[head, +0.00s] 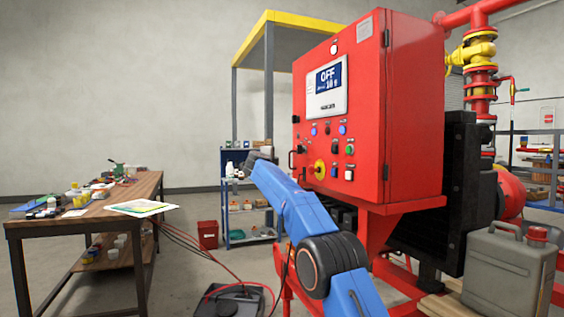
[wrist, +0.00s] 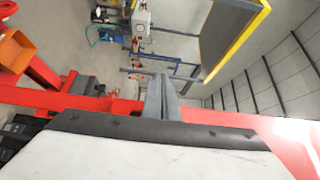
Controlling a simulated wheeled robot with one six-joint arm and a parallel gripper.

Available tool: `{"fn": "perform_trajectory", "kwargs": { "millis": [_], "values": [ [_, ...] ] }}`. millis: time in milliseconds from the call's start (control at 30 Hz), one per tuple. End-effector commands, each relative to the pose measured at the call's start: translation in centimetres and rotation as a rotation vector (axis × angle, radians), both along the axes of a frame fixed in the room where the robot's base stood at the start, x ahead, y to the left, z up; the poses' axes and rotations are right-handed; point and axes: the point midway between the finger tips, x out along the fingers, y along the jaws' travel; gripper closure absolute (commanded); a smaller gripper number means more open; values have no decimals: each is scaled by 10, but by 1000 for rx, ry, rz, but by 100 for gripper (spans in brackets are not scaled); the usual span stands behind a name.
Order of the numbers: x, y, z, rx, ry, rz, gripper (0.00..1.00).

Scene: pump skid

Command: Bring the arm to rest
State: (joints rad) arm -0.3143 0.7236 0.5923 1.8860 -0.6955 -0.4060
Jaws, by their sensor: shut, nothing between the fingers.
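My gripper (wrist: 162,82) shows in the wrist view as grey fingers closed together with nothing between them. In the head view my blue arm rises from the lower right to a dark wrist, and the gripper end (head: 258,157) is left of the red control cabinet (head: 405,110). The arm passes in front of the cabinet's lower left part. The cabinet's screen (head: 327,87) reads OFF, and a yellow and red rotary switch (head: 319,168) sits low on its face. I cannot tell the exact gap between arm and cabinet.
A wooden workbench (head: 80,212) with tools and papers stands at the left. A blue shelf cart (head: 233,238), a red bin (head: 208,235) and cables on the floor lie between. A grey jerrycan (head: 508,270) is at the lower right. Floor beside the bench is partly clear.

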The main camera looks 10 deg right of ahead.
Motion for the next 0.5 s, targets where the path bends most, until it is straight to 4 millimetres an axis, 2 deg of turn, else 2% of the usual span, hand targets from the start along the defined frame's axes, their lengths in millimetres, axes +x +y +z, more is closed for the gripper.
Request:
{"fn": "perform_trajectory", "kwargs": {
  "millis": [33, 200, 400, 500],
  "values": [
    [-3, 13, 0, 0, -1, 4, 100],
    [-12, 44, 1, 2, -2, 5, 100],
    [-18, 66, 1, 1, -1, 5, 100],
    [-19, 71, 2, 0, -2, 5, 100]
  ]
}}
